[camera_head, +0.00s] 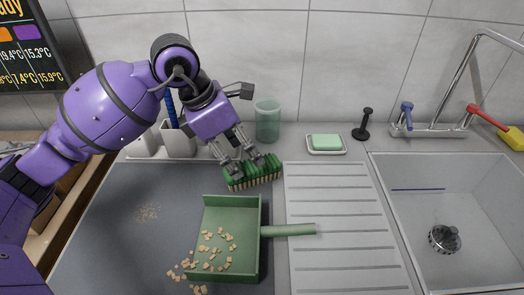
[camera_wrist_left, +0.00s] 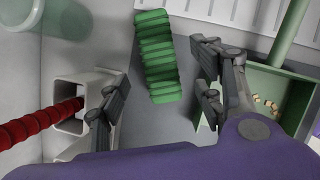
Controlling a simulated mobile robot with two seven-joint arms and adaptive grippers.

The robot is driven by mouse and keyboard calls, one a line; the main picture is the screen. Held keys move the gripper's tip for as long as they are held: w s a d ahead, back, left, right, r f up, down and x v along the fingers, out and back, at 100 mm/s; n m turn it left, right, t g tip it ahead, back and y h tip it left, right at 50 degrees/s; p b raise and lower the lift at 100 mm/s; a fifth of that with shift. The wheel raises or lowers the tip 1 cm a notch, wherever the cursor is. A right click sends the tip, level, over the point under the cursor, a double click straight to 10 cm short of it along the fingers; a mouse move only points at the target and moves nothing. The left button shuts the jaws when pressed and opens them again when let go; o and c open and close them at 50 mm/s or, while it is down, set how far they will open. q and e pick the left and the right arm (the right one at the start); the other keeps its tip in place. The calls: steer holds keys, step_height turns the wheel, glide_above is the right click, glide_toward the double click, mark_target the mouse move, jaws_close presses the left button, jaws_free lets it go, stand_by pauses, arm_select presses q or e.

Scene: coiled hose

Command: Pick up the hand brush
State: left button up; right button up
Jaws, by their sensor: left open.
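The hand brush (camera_head: 262,172) has a green ribbed top and pale bristles. It stands on the grey counter behind the dustpan, bristles down. In the left wrist view the brush (camera_wrist_left: 158,60) lies ahead of the fingers, in the gap between them. My left gripper (camera_head: 235,165) is open, its fingertips close over the brush's left part. The wrist view shows the two fingers (camera_wrist_left: 160,105) apart with nothing held between them; whether they touch the brush I cannot tell. My right gripper is not in view.
A green dustpan (camera_head: 255,240) with crumbs lies in front of the brush, its handle to the right. A white holder (camera_head: 178,143) and a green cup (camera_head: 268,122) stand behind. A soap dish (camera_head: 326,151) and sink (camera_head: 460,215) are to the right.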

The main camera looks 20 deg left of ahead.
mark_target(253, 165)
arm_select(q)
steer(key=shift+w+d+f, duration=0.1)
steer(key=shift+d+f, duration=0.3)
steer(key=shift+f, duration=0.4)
steer(key=shift+d+f, duration=0.1)
steer(key=shift+f, duration=0.25)
steer(key=x, duration=0.4)
steer(key=shift+w+f+p, duration=0.2)
steer(key=shift+w+p, duration=0.1)
steer(key=shift+w, duration=0.05)
steer(key=shift+d+f, duration=0.1)
steer(key=shift+f, duration=0.05)
steer(key=shift+w, duration=0.1)
steer(key=c, duration=1.4)
steer(key=shift+r, duration=0.5)
steer(key=shift+c, duration=0.2)
step_height(253, 165, up, 2)
steer(key=shift+r, duration=0.15)
steer(key=s+d+r, duration=0.4)
steer(key=s+r, duration=0.5)
steer(key=s, duration=0.4)
steer(key=shift+s+r, duration=0.2)
steer(key=shift+r, duration=0.2)
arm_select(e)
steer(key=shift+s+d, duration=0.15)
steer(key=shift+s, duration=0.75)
arm_select(q)
steer(key=shift+d, duration=0.1)
